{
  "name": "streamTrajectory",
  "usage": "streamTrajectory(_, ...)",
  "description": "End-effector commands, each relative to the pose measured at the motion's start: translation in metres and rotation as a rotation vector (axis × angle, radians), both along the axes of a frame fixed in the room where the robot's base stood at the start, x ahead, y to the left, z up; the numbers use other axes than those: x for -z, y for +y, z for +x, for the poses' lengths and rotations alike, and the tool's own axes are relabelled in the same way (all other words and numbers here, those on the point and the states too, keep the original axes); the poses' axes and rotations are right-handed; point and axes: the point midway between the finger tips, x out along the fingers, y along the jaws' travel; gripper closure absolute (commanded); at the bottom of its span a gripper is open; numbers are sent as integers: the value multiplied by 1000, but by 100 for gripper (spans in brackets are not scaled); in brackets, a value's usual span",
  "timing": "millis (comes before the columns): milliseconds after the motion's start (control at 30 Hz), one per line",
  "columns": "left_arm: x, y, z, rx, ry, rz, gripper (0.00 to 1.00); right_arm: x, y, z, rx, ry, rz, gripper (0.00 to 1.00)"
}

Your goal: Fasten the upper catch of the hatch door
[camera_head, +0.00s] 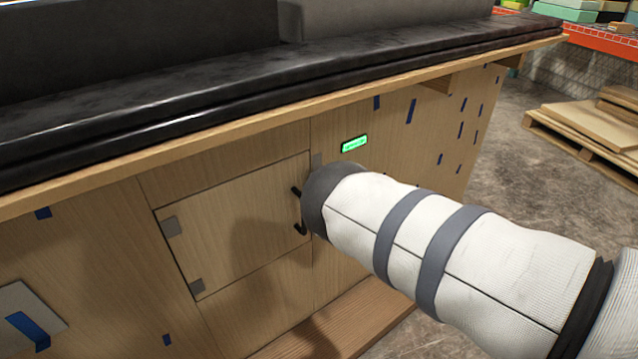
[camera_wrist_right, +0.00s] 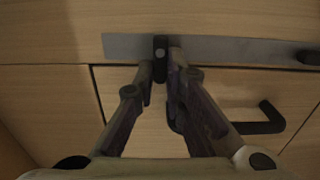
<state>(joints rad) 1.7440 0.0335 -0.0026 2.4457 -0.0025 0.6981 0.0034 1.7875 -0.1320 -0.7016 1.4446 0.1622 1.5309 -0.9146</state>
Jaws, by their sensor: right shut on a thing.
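The hatch door (camera_head: 235,215) is a square wooden panel in the console front, lying flush in its frame as far as I can see. Grey hinges show on its left edge. A dark handle (camera_wrist_right: 265,122) is on the door; its ends show beside my arm in the head view. In the wrist view, a grey metal strip (camera_wrist_right: 230,48) runs along the door edge. The upper catch (camera_wrist_right: 160,48), a small black piece, crosses this strip. My right gripper (camera_wrist_right: 160,72) is shut on it, fingers on both sides. My right arm hides this spot in the head view. My left gripper is not in view.
A second dark knob (camera_wrist_right: 309,57) sits at the strip's far end in the wrist view. A green lit display (camera_head: 354,144) is on the panel above my arm. The black padded console edge (camera_head: 200,125) overhangs the front. Wooden pallets (camera_head: 590,135) lie back right.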

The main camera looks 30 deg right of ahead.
Motion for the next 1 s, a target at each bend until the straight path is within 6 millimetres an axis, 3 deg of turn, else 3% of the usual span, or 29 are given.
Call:
streamTrajectory(100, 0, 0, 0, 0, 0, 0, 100, 1, -2, -1, 4, 4, -2, 100)
streamTrajectory(133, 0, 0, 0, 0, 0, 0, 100, 1, -2, -1, 4, 4, -2, 87)
streamTrajectory(200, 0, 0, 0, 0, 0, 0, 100, 1, -2, -1, 4, 4, -2, 71)
streamTrajectory(233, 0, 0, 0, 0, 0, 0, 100, 1, -1, -1, 3, 3, -2, 69)
streamTrajectory(567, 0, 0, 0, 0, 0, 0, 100, 1, -1, -6, 2, 2, 0, 69)
streamTrajectory(1000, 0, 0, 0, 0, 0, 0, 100, 1, -8, -108, 4, 5, 0, 69)
